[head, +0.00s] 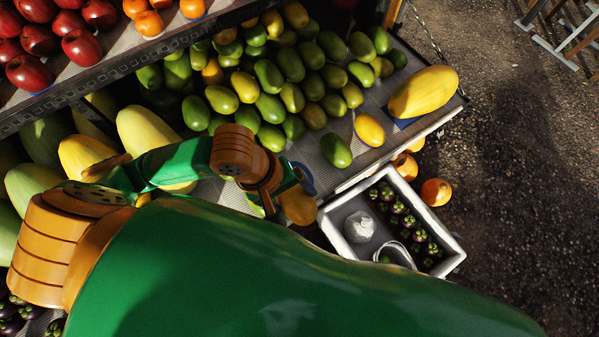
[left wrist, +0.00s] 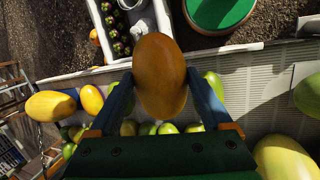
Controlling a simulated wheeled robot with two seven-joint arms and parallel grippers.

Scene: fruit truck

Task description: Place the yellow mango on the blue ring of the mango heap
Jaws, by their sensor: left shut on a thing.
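My left gripper (head: 284,194) is shut on a yellow-orange mango (head: 299,207), held near the front edge of the shelf. The left wrist view shows this mango (left wrist: 160,75) between the two blue fingers. The mango heap (head: 273,108) is mostly green mangoes with some yellow ones. A loose green mango (head: 336,150) and a yellow mango (head: 369,130) lie at its near side. My right gripper is out of view.
A white crate (head: 336,236) with mangosteens and a white bag stands below the shelf edge. Large papayas lie left (head: 150,135) and one right (head: 423,91). An upper shelf edge (head: 130,72) with apples overhangs the back left. Orange fruit (head: 435,192) lies by the crate.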

